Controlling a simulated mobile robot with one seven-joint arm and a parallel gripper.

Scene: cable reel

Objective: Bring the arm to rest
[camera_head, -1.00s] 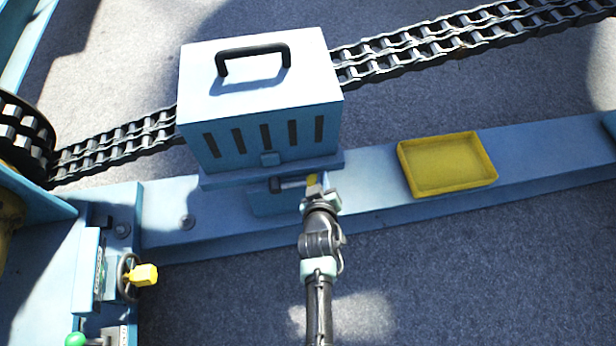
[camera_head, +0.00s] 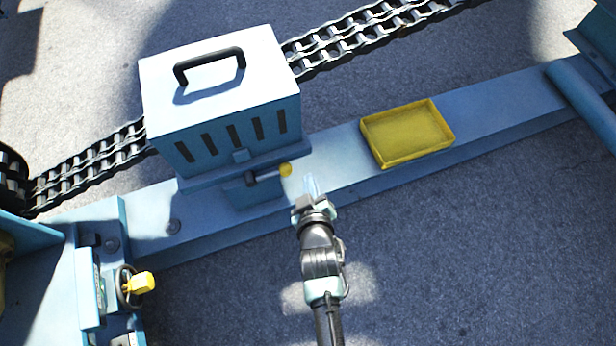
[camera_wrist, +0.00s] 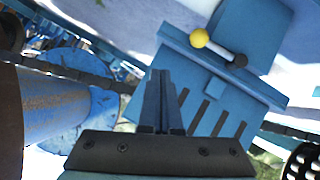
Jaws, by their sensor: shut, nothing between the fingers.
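My gripper (camera_head: 311,192) is shut and empty. In the head view it is just in front of the blue beam, to the right of and apart from a small latch lever (camera_head: 268,175) with a yellow knob. The lever sits at the foot of a light-blue slotted box (camera_head: 235,120) with a black top handle. In the wrist view my closed fingers (camera_wrist: 160,100) stand in the middle, and the yellow-tipped lever (camera_wrist: 220,47) shows at the upper right on the box.
A yellow tray (camera_head: 408,135) sits on the blue beam (camera_head: 490,108) to the right. A chain (camera_head: 350,38) runs behind the box. A yellow-knobbed handwheel (camera_head: 130,285) is at lower left. Bare grey floor (camera_head: 480,240) lies at lower right.

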